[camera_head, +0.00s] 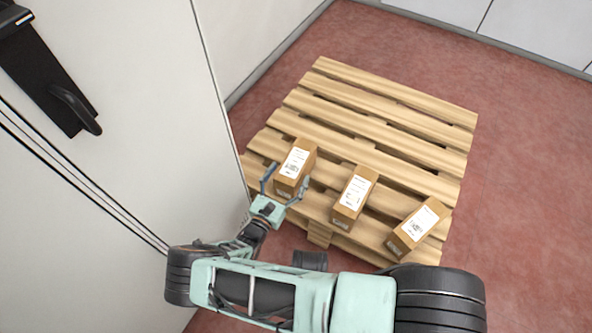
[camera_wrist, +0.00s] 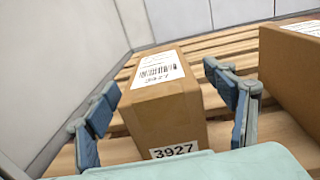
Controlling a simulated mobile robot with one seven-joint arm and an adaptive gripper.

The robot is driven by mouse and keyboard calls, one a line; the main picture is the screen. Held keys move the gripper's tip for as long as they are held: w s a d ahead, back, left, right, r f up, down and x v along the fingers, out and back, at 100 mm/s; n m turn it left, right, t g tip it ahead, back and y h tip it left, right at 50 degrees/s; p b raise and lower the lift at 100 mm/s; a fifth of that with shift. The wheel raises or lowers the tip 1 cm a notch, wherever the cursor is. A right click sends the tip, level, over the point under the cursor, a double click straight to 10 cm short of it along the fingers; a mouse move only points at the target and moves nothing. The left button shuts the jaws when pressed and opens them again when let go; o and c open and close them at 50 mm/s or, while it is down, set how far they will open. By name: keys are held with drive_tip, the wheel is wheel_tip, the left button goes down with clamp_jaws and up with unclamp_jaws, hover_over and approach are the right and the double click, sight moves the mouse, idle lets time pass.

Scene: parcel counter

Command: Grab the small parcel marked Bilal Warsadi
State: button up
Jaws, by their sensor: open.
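Three small brown parcels with white labels lie in a row on a wooden pallet (camera_head: 385,118): a left parcel (camera_head: 296,167), a middle parcel (camera_head: 354,197) and a right parcel (camera_head: 417,226). The names on the labels are too small to read. My gripper (camera_head: 287,183) is open, its fingers on either side of the near end of the left parcel. In the wrist view my gripper (camera_wrist: 168,112) spans that left parcel (camera_wrist: 165,105), which has 3927 on its near face. Gaps show between fingers and parcel. The middle parcel (camera_wrist: 295,75) is partly visible at right.
A pale wall or cabinet side (camera_head: 110,150) stands close on the left of my gripper and the pallet. The back of the pallet is bare. Red floor (camera_head: 530,170) is clear to the right.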

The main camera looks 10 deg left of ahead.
sight(294, 164)
drive_tip(key=b+x, duration=0.1)
drive_tip(key=x, duration=0.3)
drive_tip(key=shift+w, duration=0.15)
drive_tip(key=c, duration=2)
drive_tip(key=shift+r, duration=0.1)
clamp_jaws()
